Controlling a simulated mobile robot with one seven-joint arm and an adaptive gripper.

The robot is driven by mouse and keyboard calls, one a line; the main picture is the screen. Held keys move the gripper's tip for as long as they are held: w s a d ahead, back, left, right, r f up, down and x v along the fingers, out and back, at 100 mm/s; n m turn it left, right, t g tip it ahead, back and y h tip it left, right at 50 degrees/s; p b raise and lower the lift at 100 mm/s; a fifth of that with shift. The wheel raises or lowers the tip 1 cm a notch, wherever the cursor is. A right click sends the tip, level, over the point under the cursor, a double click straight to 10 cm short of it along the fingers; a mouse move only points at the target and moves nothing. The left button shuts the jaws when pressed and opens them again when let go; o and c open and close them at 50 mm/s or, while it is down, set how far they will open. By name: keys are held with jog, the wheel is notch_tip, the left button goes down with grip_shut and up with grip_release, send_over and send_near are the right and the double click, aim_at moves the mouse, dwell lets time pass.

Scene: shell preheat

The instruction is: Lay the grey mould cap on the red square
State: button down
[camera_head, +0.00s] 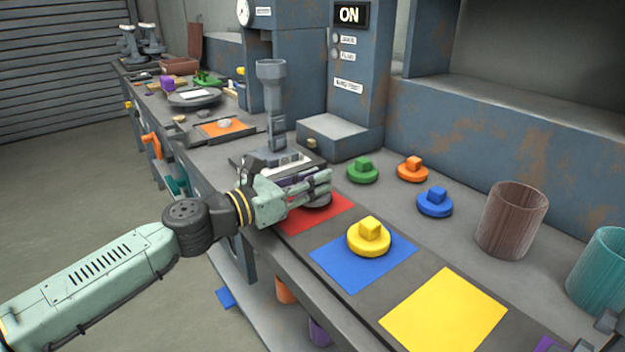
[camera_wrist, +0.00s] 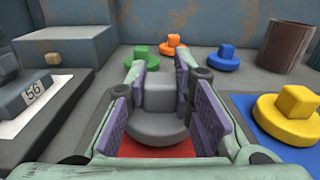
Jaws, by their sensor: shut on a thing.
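The grey mould cap (camera_wrist: 158,122), a round disc with a block knob on top, is between the fingers of my gripper (camera_wrist: 160,105) in the wrist view. My gripper (camera_head: 318,185) is shut on its knob. The cap (camera_head: 318,201) shows only partly below the fingers in the head view. It is over the red square (camera_head: 312,218), upright. The red square also shows under the cap in the wrist view (camera_wrist: 157,149). I cannot tell whether the cap touches the square.
A yellow cap (camera_head: 368,238) sits on the blue square (camera_head: 345,268) beside the red one. The yellow square (camera_head: 443,312) is bare. Green (camera_head: 362,170), orange (camera_head: 412,169) and blue (camera_head: 434,202) caps stand behind. Brown (camera_head: 511,221) and teal (camera_head: 602,270) pots stand at right.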

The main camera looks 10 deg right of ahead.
jog(key=shift+f+b, duration=0.55)
jog(key=shift+f, duration=0.05)
jog(key=shift+r, duration=0.1)
jog(key=c, duration=1.4)
grip_release()
jog(key=shift+r, duration=0.15)
jog(key=shift+r+p, duration=0.3)
jog(key=shift+p, duration=0.3)
jog(key=b+v, duration=0.2)
jog(key=v, duration=1)
jog(key=shift+r, duration=0.1)
